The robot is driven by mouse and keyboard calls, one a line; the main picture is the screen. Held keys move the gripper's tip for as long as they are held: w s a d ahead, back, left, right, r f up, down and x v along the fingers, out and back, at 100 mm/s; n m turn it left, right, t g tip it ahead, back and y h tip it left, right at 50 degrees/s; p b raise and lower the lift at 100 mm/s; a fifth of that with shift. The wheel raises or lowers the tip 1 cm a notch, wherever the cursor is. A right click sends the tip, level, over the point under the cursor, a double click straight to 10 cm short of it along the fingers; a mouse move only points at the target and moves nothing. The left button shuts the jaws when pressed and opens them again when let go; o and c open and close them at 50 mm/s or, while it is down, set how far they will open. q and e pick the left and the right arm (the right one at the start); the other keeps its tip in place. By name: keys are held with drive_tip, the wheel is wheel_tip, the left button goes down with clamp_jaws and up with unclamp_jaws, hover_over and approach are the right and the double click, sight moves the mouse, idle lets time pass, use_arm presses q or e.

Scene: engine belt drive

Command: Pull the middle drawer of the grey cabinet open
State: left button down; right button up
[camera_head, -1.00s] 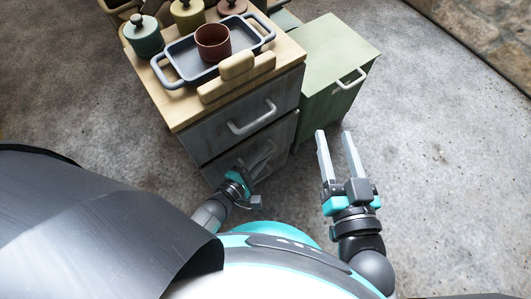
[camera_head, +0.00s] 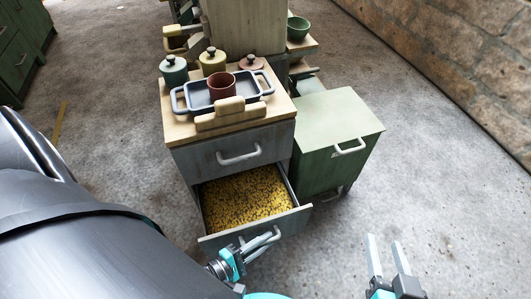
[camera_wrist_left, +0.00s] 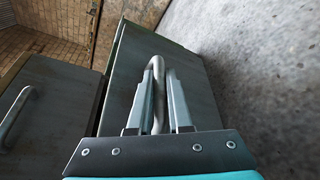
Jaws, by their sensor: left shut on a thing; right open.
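The grey cabinet (camera_head: 205,163) stands ahead with a wooden top. The drawer below its top drawer, the middle drawer (camera_head: 292,221), is pulled well out and shows a bed of small yellow pieces (camera_head: 240,197) inside. My left gripper (camera_head: 264,240) is at the drawer's front, shut on its handle (camera_head: 276,236). The left wrist view shows the pale curved handle (camera_wrist_left: 157,66) between the two fingers (camera_wrist_left: 158,95). My right gripper (camera_head: 386,246) is open and empty over the floor at the lower right. The cabinet's lower part is hidden behind the open drawer.
On the cabinet top stand a blue-grey tray (camera_head: 181,102) with a red-brown cup (camera_head: 222,87), several lidded pots and a wooden piece (camera_head: 231,114). A green cabinet (camera_head: 335,125) stands close on the right. The floor (camera_head: 440,190) at right is clear.

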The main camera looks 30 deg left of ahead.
use_arm(q)
drive_tip(key=shift+d, duration=0.1)
drive_tip(key=c, duration=0.8)
unclamp_jaws()
drive_tip(key=shift+c, duration=0.2)
drive_tip(key=shift+r, duration=0.1)
